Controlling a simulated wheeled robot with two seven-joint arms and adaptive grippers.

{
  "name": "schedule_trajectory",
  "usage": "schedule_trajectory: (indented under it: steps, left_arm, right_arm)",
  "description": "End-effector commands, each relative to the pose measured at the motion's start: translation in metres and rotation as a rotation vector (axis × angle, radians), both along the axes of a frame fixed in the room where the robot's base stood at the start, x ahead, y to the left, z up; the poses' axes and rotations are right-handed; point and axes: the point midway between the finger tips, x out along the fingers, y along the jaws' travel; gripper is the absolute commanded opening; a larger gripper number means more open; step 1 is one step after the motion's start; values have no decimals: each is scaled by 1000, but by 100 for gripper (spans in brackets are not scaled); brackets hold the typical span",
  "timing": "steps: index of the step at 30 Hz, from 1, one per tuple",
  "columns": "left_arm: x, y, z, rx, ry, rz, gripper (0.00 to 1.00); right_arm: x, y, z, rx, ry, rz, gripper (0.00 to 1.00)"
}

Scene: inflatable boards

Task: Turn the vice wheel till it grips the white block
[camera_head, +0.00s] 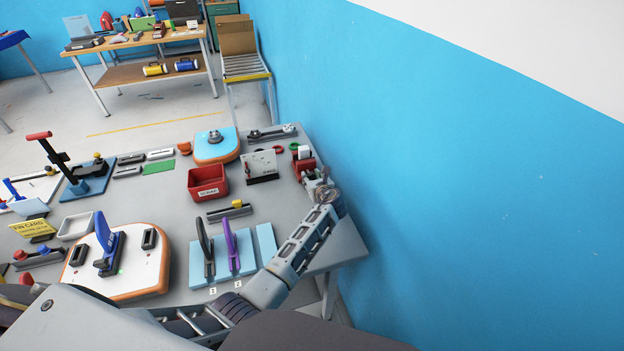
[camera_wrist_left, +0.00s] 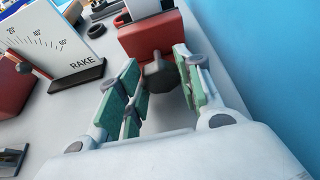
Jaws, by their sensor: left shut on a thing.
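The red vice (camera_head: 307,164) stands near the right edge of the table, by the blue wall. The white block (camera_head: 304,152) sits at its top, and part of it shows at the top of the left wrist view (camera_wrist_left: 142,8). I cannot tell whether the jaws touch it. My left gripper (camera_head: 317,181) is at the near side of the vice. The wheel is hidden by the gripper in the head view. My right gripper is not in view.
A white RAKE gauge board (camera_head: 260,166) stands close left of the vice, with a red bin (camera_head: 208,182) farther left. Upright handles on light-blue pads (camera_head: 266,241) stand nearer, left of my forearm. The blue wall (camera_head: 420,150) bounds the right side.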

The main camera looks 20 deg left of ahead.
Motion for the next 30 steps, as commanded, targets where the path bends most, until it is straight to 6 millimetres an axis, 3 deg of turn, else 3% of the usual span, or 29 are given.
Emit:
schedule_trajectory:
  steps: [11, 30]
  left_arm:
    - [0, -1, 1, 23, 17, -3, 12]
    - [2, -3, 1, 228, 155, -3, 12]
  right_arm:
    - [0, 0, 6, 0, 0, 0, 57]
    - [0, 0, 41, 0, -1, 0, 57]
